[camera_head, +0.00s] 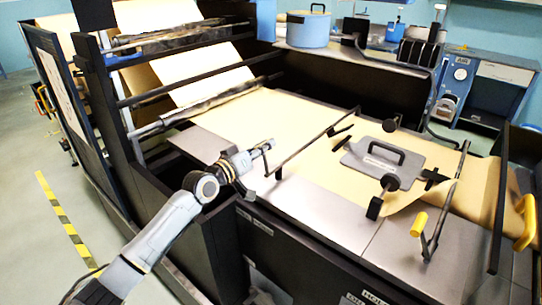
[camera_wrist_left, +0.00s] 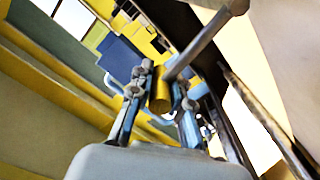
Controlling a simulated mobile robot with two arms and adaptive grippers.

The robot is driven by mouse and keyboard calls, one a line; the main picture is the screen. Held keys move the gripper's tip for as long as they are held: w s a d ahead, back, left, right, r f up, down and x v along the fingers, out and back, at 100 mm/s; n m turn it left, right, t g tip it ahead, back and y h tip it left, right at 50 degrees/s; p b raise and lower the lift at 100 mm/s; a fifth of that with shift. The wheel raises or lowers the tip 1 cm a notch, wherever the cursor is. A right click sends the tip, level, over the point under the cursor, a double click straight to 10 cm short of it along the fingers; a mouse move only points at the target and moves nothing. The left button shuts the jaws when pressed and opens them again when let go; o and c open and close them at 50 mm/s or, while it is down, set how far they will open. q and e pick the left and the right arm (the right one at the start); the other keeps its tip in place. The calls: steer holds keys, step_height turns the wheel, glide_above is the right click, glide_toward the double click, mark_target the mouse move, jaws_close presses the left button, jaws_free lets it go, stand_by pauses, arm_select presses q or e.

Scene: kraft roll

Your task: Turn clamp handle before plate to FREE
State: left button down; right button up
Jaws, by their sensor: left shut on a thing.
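My left gripper (camera_head: 266,148) is at the near left end of a thin dark clamp bar (camera_head: 308,146) on the paper table. In the left wrist view the gripper (camera_wrist_left: 162,105) is shut on a yellow cylindrical clamp handle (camera_wrist_left: 160,92), with a grey metal arm (camera_wrist_left: 203,42) rising beside it. The fingers mostly hide this handle in the head view. The grey plate (camera_head: 362,165) with a black grip lies on the brown paper, right of this bar. A second yellow handle (camera_head: 418,223) stands on the right clamp bar (camera_head: 459,180). My right gripper is not in view.
Small labels (camera_head: 262,227) sit along the table's dark front edge; another label (camera_head: 375,297) there is cut off and hard to read. Black knobs (camera_head: 389,182) stand near the plate. Dark roll-stand posts (camera_head: 110,100) rise at left. A blue pot (camera_head: 308,28) stands behind.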

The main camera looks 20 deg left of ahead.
arm_select(q)
steer(key=shift+w+a+f+n+b, duration=0.3)
steer(key=shift+a+n+b, duration=0.35)
steer(key=shift+n, duration=0.3)
steer(key=shift+w+a+f+n+b, duration=0.15)
steer(key=shift+a+f+n+b, duration=0.2)
steer(key=shift+a+n+b, duration=0.45)
steer(key=shift+w+a+f+n+b, duration=0.3)
steer(key=shift+a+n+b, duration=0.2)
steer(key=shift+n, duration=0.55)
steer(key=c, duration=1.3)
jaws_free()
steer(key=shift+f, duration=0.1)
steer(key=shift+o, duration=0.2)
steer(key=shift+s, duration=0.15)
steer(key=v, duration=1.2)
